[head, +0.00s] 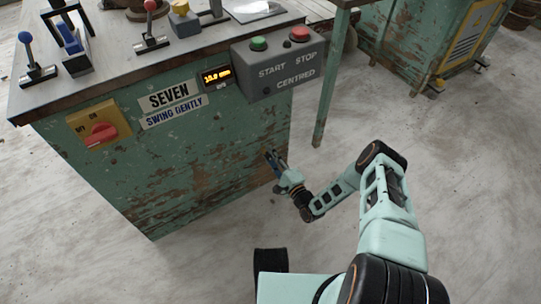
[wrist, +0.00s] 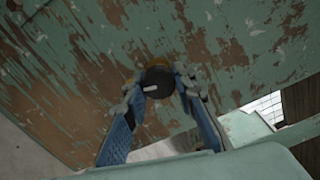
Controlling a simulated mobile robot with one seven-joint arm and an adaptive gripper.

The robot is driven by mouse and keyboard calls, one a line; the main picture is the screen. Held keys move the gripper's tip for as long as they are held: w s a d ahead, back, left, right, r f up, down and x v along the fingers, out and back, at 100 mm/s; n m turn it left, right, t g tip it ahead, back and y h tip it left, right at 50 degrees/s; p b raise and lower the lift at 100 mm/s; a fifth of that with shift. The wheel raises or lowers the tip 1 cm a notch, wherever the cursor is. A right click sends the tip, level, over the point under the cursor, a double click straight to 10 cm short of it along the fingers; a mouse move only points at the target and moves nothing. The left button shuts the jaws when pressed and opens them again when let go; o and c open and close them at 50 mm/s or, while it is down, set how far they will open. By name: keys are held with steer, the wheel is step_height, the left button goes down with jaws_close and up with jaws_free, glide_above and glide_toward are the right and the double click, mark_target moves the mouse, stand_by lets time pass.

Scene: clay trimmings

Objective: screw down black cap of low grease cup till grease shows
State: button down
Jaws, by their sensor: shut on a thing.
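The black cap (wrist: 157,82) of the grease cup is in the middle of the wrist view, with a short pale mark on its face. A thin brass-coloured edge (wrist: 158,63) shows behind it against the cabinet side. My gripper (wrist: 157,92) is shut on the cap, one blue-padded finger on each side. In the head view my gripper (head: 272,160) reaches the cabinet's lower right part; the cap is too small or hidden to make out there. I cannot see any grease at the cap.
A table leg (head: 328,90) stands to the right. The floor (head: 450,150) around my arm is clear.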

mark_target(265, 132)
stand_by(0.3)
steer(key=c, duration=1.6)
jaws_free()
steer(key=shift+r, duration=0.15)
steer(key=r, duration=0.9)
steer(key=shift+w, duration=0.2)
steer(key=shift+d+r, duration=0.1)
steer(key=shift+r, duration=0.15)
steer(key=shift+s+r, duration=0.15)
steer(key=shift+r, duration=0.1)
